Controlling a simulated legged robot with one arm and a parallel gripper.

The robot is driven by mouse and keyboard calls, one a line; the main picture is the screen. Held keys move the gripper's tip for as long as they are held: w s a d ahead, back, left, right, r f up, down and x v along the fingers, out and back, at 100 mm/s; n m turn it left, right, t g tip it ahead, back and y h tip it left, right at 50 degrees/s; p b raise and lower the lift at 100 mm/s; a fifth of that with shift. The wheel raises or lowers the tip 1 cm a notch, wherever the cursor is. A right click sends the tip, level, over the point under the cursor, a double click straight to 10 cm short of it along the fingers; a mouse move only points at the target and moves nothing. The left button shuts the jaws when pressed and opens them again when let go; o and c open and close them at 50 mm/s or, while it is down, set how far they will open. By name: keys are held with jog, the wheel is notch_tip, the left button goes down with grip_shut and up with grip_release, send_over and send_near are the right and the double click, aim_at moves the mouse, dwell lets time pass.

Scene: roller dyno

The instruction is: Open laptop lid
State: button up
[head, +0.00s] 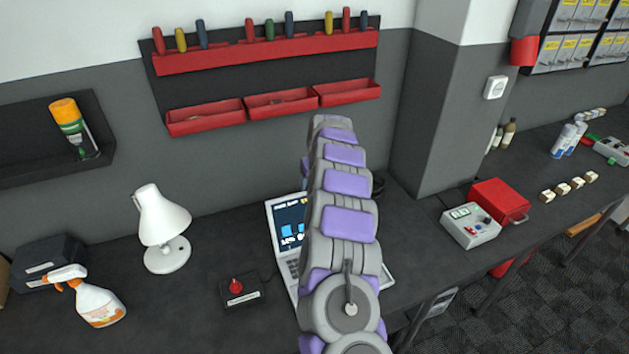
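The laptop (290,225) stands on the dark workbench near the middle of the head view. Its lid is raised and a lit screen with blue shapes faces me. Part of the keyboard shows below the screen, and a corner of the base shows to the right of my arm. My grey and purple arm crosses in front of the laptop and hides much of its screen and base. My gripper cannot be made out, so its hold and its distance from the lid are hidden.
A red-button box (238,288) sits left of the laptop, with a white lamp (163,228) and spray bottle (92,299) farther left. A grey meter box (470,226) and red box (499,202) stand right. A red-trayed tool rack (265,62) hangs above the bench.

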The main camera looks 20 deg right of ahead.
jog(key=shift+w+r, duration=0.25)
jog(key=o, duration=1.5)
jog(key=shift+s+f, duration=0.1)
jog(key=shift+s, duration=0.05)
jog(key=shift+f, duration=0.1)
jog(key=b+v, duration=0.1)
jog(key=v, duration=1.6)
